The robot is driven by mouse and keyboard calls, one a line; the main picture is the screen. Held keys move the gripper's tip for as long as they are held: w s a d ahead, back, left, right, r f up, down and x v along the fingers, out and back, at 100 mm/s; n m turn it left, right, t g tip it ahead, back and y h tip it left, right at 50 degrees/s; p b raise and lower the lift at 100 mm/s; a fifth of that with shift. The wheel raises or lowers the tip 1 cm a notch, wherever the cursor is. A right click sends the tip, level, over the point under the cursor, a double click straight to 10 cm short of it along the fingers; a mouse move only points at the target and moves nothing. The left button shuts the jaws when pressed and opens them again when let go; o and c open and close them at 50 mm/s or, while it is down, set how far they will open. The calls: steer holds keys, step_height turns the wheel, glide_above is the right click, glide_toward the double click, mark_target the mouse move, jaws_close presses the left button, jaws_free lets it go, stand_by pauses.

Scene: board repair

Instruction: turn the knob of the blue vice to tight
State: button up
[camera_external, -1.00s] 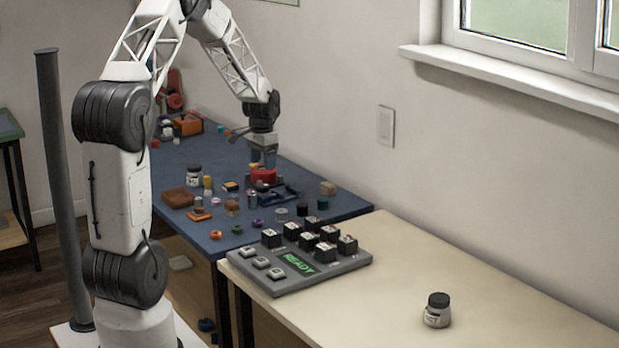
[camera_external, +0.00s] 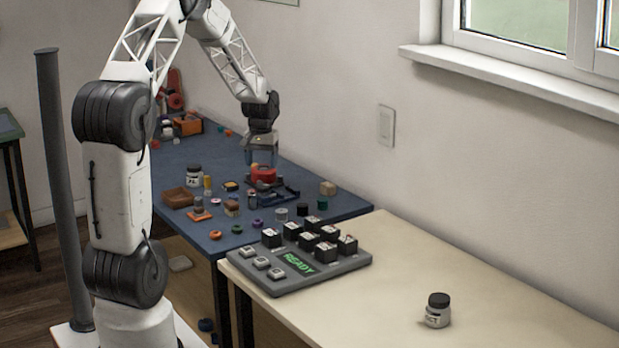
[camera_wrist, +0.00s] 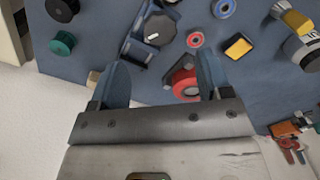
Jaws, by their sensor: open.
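My gripper (camera_external: 262,163) points down over the far blue bench, its two blue fingers apart. A red round part (camera_external: 263,176) sits just below the fingertips, on or beside the dark blue vice (camera_external: 284,192). In the wrist view the red part (camera_wrist: 185,82) shows between the fingers, closer to the right one, and I cannot tell whether they touch. A black round knob with a white mark (camera_wrist: 159,29) sits on the blue vice frame (camera_wrist: 134,48), beyond the fingertips. The vice is partly hidden, and I cannot tell which round part is its tightening knob.
Several small parts lie around the vice, including a white jar (camera_external: 194,176), a brown box (camera_external: 178,197) and a yellow block (camera_wrist: 238,46). A grey key panel reading READY (camera_external: 300,262) stands on the near pale table, with another jar (camera_external: 437,311). Much of that table is clear.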

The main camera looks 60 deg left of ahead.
mark_target(262, 186)
steer(key=shift+f, duration=3.9)
steer(key=c, duration=0.9)
